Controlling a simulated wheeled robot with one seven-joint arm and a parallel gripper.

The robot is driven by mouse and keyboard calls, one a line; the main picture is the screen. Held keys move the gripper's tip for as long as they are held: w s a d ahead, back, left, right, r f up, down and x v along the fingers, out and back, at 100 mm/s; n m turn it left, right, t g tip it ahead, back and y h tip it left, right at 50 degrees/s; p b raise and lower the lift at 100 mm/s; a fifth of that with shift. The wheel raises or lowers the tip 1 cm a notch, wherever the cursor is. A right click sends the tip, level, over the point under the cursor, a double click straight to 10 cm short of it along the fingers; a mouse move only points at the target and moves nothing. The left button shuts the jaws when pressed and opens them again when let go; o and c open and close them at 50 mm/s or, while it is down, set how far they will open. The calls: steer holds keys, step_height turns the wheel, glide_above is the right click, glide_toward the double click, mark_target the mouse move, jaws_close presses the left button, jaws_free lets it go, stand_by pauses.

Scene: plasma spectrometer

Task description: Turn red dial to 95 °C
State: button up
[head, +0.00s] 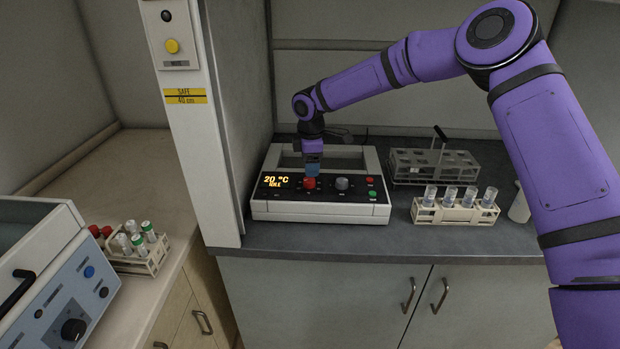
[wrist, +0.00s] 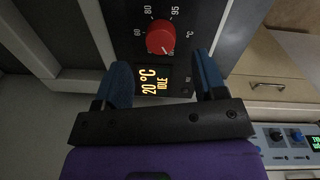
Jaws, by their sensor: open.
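The red dial (head: 309,184) sits on the black front panel of a white heating device (head: 290,211), next to a grey knob (head: 342,184). In the wrist view the red dial (wrist: 161,38) has a white pointer line, with scale marks 60, 80 and 95 around it. The display (head: 276,181) reads 20 °C and IDLE. My gripper (head: 312,172) is just above and behind the dial in the head view. In the wrist view its blue fingers (wrist: 163,78) are apart with nothing between them, and the dial lies beyond their tips.
A rack of vials (head: 455,212) and an empty grey rack (head: 432,165) stand to the right of the device. A white post (head: 200,130) rises close on its left. Another tube rack (head: 137,254) is on the left counter. Green and red buttons share the panel.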

mark_target(310, 179)
steer(key=shift+w+f, duration=0.15)
steer(key=shift+f, duration=2.65)
steer(key=c, duration=0.9)
